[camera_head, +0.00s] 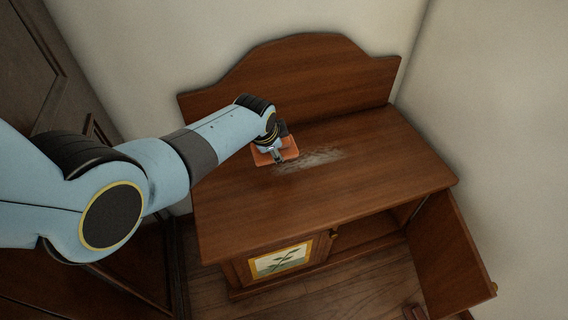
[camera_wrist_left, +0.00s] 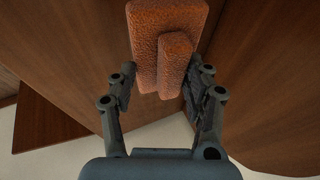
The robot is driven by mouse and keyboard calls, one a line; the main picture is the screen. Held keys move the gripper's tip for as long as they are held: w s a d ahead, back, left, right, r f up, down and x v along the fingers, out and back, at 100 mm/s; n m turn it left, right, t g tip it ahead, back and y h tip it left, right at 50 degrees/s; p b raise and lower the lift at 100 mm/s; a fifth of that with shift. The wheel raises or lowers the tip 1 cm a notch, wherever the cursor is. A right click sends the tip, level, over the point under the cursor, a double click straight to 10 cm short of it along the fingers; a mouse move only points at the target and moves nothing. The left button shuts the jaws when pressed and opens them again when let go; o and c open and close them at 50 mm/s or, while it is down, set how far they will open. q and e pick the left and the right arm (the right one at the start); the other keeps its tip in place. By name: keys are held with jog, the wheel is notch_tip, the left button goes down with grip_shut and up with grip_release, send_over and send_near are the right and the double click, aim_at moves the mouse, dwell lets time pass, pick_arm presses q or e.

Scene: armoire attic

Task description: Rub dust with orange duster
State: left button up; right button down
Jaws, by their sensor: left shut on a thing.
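The orange duster (camera_head: 286,150) is on or just above the brown cabinet top, at the left edge of the dust. It is a flat block with a raised grip, as the left wrist view (camera_wrist_left: 146,40) shows. My left gripper (camera_head: 271,150) is shut on this grip, with a finger on each side in the left wrist view (camera_wrist_left: 158,84). The dust (camera_head: 322,156) is a pale grey smear on the cabinet top, just right of the duster. I cannot tell whether the duster touches the wood. My right gripper is not in view.
The wooden cabinet (camera_head: 330,205) has a curved backboard (camera_head: 310,75) against the wall. Its right door (camera_head: 452,255) hangs open, and its left door with a leaf panel (camera_head: 281,260) is shut. A dark wooden piece of furniture (camera_head: 60,80) stands at the left. The front of the cabinet top is clear.

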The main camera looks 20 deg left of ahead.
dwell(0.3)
pick_arm(q)
jog(key=shift+w+a+f+b, duration=0.15)
jog(key=shift+w+a+b, duration=0.05)
jog(key=shift+w+b, duration=0.1)
jog(key=shift+w+a+f+g+h+b, duration=0.4)
jog(key=shift+w+a+f+g+b, duration=0.15)
jog(key=shift+b, duration=0.25)
jog(key=shift+w+a+r, duration=0.1)
jog(key=shift+r, duration=0.15)
jog(key=shift+n, duration=0.3)
